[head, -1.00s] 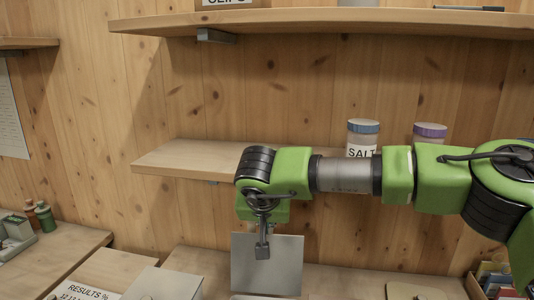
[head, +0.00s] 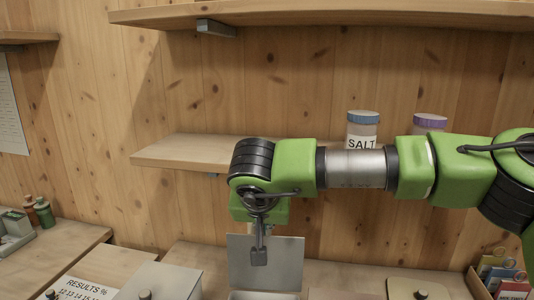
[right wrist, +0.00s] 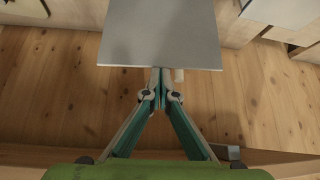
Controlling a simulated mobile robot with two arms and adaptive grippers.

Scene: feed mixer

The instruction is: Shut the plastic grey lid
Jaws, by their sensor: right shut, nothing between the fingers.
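The grey lid (head: 287,265) is a flat square panel standing roughly upright at the back of an open grey box (head: 262,296), whose rim shows at the bottom of the head view. My right gripper (head: 259,257) is shut and empty, pointing down and overlapping the lid's upper middle in the head view. In the right wrist view the lid (right wrist: 160,35) fills the top centre, and the right gripper's fingertips (right wrist: 160,72) meet at its near edge. I cannot tell whether they touch it. My left gripper is not in view.
A shelf (head: 185,151) behind my right arm holds a blue-capped salt jar (head: 362,128) and a purple-capped jar (head: 429,123). Left of the lid are a closed grey box (head: 170,284) and a results sheet (head: 85,288). A card holder (head: 478,284) stands at right.

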